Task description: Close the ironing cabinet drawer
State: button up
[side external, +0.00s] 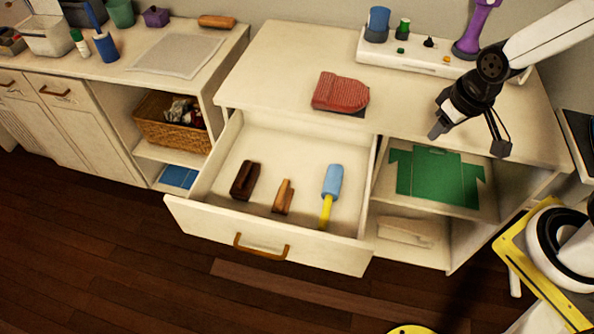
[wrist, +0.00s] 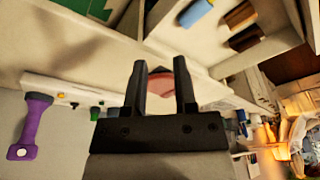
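The white drawer (side external: 345,254) of the cabinet (side external: 290,60) is pulled far out, with its brown handle (side external: 262,250) on the front. Inside lie a dark brown block (side external: 244,181), a wooden brush (side external: 284,197) and a blue-and-yellow tool (side external: 331,188). My gripper (side external: 438,131) is above the right part of the cabinet top, behind and to the right of the drawer, clear of the handle. In the wrist view my gripper (wrist: 160,66) has its two fingers apart with nothing held. The red folded cloth (wrist: 160,86) shows beyond the fingers.
The red cloth (side external: 340,91) lies on the cabinet top. A green folded cloth (side external: 435,178) lies on the shelf right of the drawer. Dark wooden floor (side external: 130,255) is open before it.

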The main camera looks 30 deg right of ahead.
jog(key=shift+w+a, duration=0.1)
jog(key=shift+a, duration=0.1)
jog(key=c, duration=0.3)
jog(key=shift+w+a+f+n, duration=0.15)
jog(key=shift+a+n, duration=0.1)
jog(key=shift+n, duration=0.15)
grip_shut()
jog(key=a+f+n, duration=0.3)
jog(key=a+n, duration=0.3)
jog(key=a, duration=0.2)
jog(key=a+f+n+g, duration=0.1)
jog(key=a+f+n, duration=0.3)
jog(key=a+n, duration=0.2)
jog(key=w+a+f+n+h, duration=0.1)
jog(key=a+f+n, duration=0.3)
jog(key=a+n, duration=0.3)
jog(key=shift+a, duration=1.3)
jog(key=s+a+f+n+h, duration=0.1)
jog(key=s+a+f+n, duration=0.4)
jog(key=a+f+n, duration=0.1)
jog(key=shift+s+a+n, duration=0.3)
jog(key=shift+a+n, duration=0.3)
jog(key=shift+a, duration=0.5)
